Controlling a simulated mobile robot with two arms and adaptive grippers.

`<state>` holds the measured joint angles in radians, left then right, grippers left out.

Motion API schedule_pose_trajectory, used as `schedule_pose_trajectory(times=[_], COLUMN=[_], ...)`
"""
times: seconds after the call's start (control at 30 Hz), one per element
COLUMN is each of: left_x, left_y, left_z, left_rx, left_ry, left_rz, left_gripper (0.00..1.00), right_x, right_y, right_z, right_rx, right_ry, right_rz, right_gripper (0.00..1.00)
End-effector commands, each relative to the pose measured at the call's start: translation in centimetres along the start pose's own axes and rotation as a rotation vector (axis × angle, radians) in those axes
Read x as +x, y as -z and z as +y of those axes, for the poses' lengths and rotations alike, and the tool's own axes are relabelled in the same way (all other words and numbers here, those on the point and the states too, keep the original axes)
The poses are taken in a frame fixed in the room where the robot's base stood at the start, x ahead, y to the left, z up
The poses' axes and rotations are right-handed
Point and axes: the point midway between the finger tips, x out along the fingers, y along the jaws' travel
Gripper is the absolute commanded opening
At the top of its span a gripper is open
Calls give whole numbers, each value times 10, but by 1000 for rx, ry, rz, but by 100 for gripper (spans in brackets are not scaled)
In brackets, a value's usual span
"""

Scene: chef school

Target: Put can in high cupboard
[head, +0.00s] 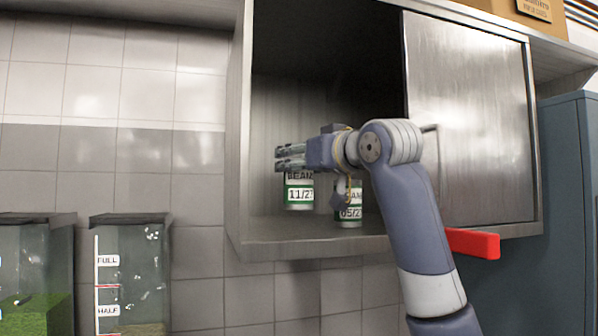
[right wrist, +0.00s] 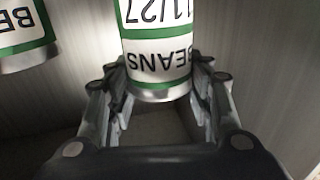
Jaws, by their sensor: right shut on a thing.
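A white and green beans can marked 11/27 (head: 299,194) is inside the open high cupboard (head: 240,150), in its left part. My right gripper (head: 290,158) reaches in from the right and is shut on this can near one end. In the right wrist view the can (right wrist: 158,45) sits between the two fingers. The can looks upright; I cannot tell whether its base touches the cupboard floor. A second beans can (head: 349,208) stands to its right, partly behind my wrist, and shows at the upper left of the right wrist view (right wrist: 24,35). My left gripper is not in view.
A metal sliding door (head: 470,110) covers the cupboard's right half. A red bar (head: 472,243) juts out below it. A cardboard box (head: 520,10) lies on top. Clear containers (head: 132,270) stand at the lower left. The cupboard's left side has free room.

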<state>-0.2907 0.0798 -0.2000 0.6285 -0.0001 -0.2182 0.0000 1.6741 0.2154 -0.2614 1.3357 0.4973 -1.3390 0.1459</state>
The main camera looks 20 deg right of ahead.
Motion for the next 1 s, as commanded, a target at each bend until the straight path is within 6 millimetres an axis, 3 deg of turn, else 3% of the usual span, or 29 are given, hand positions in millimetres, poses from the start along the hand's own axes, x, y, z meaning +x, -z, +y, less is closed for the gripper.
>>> schedule_pose_trajectory(times=[0.03,0.3,0.73,0.77,0.8,0.83,1.0], left_x=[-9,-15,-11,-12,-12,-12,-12], left_y=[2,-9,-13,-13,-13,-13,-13], left_z=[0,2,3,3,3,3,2], left_rx=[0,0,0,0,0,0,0], left_ry=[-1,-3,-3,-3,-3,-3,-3], left_rz=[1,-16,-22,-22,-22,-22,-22], left_gripper=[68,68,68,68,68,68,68], right_x=[8,5,5,5,5,5,5], right_y=[2,-32,-40,-39,-39,-39,-39], right_z=[5,3,3,3,3,3,3], right_rx=[3,1,1,1,2,2,1], right_ry=[-2,0,0,-1,-1,-1,-1], right_rz=[-4,1,0,-2,-2,-3,-2], right_gripper=[14,14,14,54,63,67,67])
